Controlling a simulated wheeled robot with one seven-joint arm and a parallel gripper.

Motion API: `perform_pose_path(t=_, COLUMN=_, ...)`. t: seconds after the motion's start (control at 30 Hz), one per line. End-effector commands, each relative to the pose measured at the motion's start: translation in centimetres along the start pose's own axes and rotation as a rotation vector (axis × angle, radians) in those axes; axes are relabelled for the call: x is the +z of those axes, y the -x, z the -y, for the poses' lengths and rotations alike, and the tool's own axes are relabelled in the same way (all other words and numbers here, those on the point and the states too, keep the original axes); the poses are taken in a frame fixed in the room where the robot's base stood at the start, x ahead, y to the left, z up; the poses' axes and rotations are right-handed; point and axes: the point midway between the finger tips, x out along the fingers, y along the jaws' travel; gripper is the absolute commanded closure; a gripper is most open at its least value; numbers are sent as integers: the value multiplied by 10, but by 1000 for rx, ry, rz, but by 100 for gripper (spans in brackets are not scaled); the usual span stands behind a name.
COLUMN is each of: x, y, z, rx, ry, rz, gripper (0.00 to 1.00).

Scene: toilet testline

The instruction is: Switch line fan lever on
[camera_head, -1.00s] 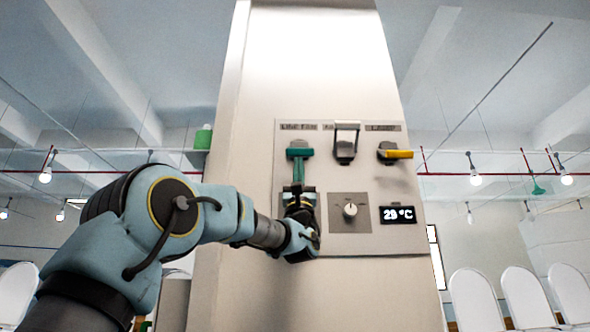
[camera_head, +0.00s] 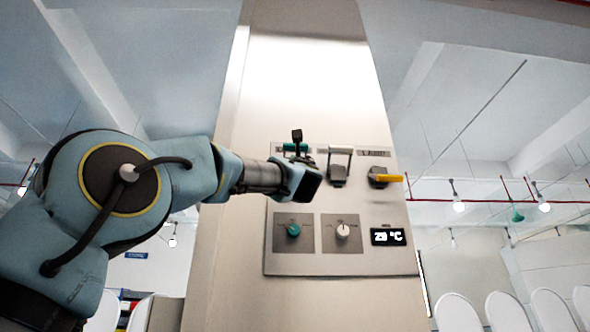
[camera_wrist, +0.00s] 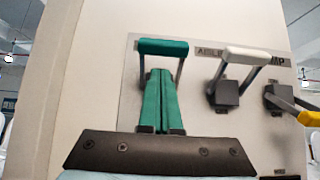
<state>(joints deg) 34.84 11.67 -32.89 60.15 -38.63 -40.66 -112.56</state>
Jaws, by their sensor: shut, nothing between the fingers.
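The teal line fan lever (camera_wrist: 163,47) is raised in the wrist view, its handle at the top and its two side arms going down. In the head view its handle (camera_head: 288,147) is at the label row, partly hidden behind my dark hand. My gripper (camera_wrist: 160,72) is shut and empty. Its two teal fingers lie together, with their tips between the lever's arms and just below the handle in the picture. I cannot tell if they touch it. In the head view my gripper (camera_head: 297,137) is seen from behind, at the panel's upper left.
A white-handled lever (camera_head: 340,150) stands raised to the right, with a yellow lever (camera_head: 387,178) beyond it pointing sideways. Below are a teal knob (camera_head: 293,231), a white knob (camera_head: 342,231) and a temperature display (camera_head: 388,237).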

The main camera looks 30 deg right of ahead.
Motion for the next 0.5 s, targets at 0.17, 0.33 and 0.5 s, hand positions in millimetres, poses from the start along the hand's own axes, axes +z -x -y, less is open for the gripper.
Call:
perform_pose_path(t=0.17, x=14, y=-10, z=0, rx=2, ry=3, rz=-10, gripper=100)
perform_pose_path(t=0.33, x=23, y=-18, z=0, rx=0, ry=7, rz=-115, gripper=100)
perform_pose_path(t=0.5, x=26, y=-25, z=0, rx=1, ry=1, rz=-128, gripper=100)
